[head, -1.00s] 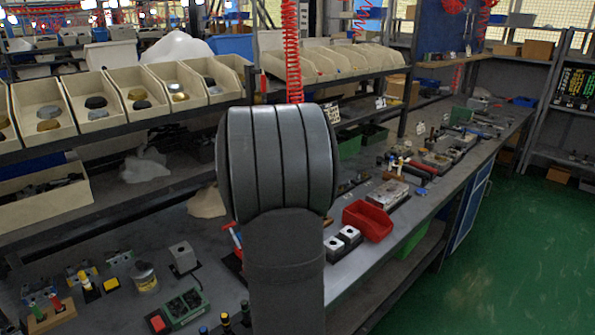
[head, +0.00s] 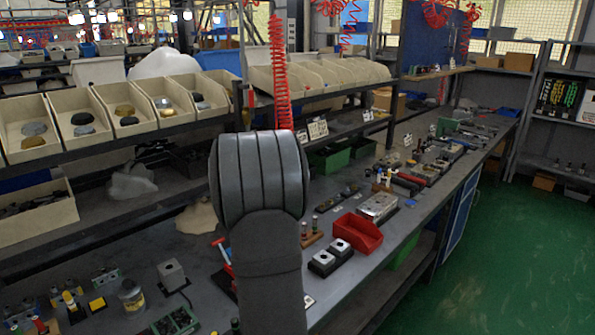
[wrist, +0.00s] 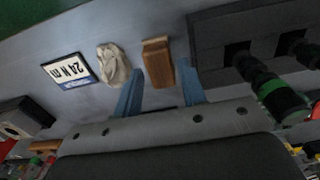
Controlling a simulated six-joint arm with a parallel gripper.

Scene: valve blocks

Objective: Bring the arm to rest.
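My gripper (wrist: 160,74) shows in the wrist view as two blue fingers standing apart, so it is open. A brown wooden block (wrist: 157,62) shows in the gap between the fingers. It looks narrower than the gap, and I see no finger pressed on it. In the head view a thick grey link of my arm stands upright in front of the bench. The gripper itself is hidden in that view.
A black-and-green cylindrical part (wrist: 280,97) is right. The head view shows a red bin (head: 357,235), grey block (head: 172,274), bench and shelf bins. Green floor (head: 500,250) is clear.

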